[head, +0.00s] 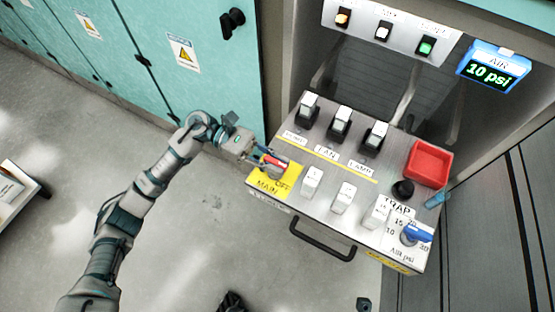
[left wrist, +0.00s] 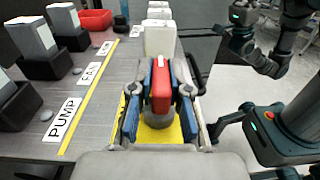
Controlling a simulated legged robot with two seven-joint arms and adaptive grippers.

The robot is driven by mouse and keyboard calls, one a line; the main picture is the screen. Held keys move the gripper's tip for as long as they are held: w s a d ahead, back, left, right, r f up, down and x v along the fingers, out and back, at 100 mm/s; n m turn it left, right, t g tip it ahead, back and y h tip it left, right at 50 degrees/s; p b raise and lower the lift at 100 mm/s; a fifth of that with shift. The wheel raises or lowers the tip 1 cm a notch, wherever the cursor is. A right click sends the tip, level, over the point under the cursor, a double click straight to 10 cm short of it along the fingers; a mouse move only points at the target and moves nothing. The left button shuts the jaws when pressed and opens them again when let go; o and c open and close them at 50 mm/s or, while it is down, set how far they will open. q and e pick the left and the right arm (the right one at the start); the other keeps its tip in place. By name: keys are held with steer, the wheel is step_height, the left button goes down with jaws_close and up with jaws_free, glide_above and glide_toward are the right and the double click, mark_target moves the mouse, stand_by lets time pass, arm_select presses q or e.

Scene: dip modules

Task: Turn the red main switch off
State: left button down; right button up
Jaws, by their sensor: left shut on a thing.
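The red main switch (head: 275,160) stands at the left end of the panel, by a yellow plate (head: 268,186) marked MAIN and OFF. My left gripper (head: 268,164) reaches it from the left and is shut on it. In the left wrist view the red handle (left wrist: 160,88) sits between the blue-padded fingers (left wrist: 160,100), upright in that picture, on a round grey base. The fingers partly cover it in the head view. Part of my right arm shows at the upper right of the left wrist view; its fingers are too unclear to read.
PUMP, FAN and LAMP switches (head: 340,124) stand behind, with white blocks (head: 344,196) in front. A red tray (head: 429,164), black knob (head: 403,189) and blue valve handle (head: 416,234) are on the right. A black handle (head: 322,240) juts from the front. The gauge (head: 492,70) reads 10 psi.

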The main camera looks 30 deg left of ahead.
arm_select(q)
steer(key=c, duration=1.2)
jaws_free()
steer(key=shift+a, duration=0.1)
steer(key=shift+o, duration=0.4)
steer(key=shift+a, duration=0.1)
steer(key=a, duration=1.2)
steer(key=shift+w+f, duration=0.15)
